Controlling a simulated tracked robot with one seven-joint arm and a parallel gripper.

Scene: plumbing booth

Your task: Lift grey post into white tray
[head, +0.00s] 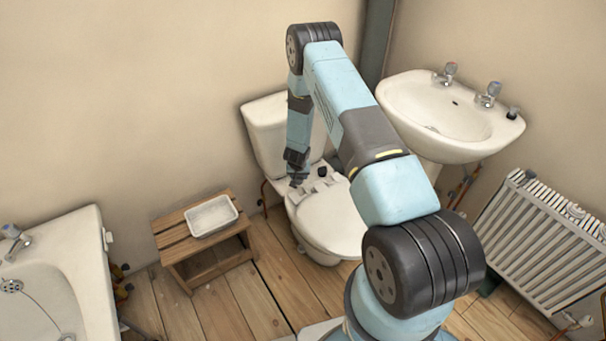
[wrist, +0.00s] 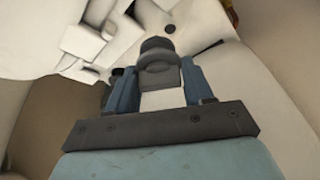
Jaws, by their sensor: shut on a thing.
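The grey post (wrist: 158,50) is a dark grey piece with a rounded top, seen between my fingers in the wrist view. My gripper (head: 298,181) is shut on it, over the back of the toilet seat in the head view. The fingers and the lower part of the post are partly hidden, and I cannot tell whether the post touches the toilet. The white tray (head: 211,216) is shallow and rectangular, looks empty, and sits on a wooden stool to the left of my gripper.
The wooden stool (head: 172,236) stands left of the toilet (head: 334,222). A small dark knob (head: 322,171) shows just right of my gripper. A bathtub (head: 70,265) is at the left, a washbasin (head: 452,128) and a radiator (head: 540,240) at the right. Wooden floor lies between stool and toilet.

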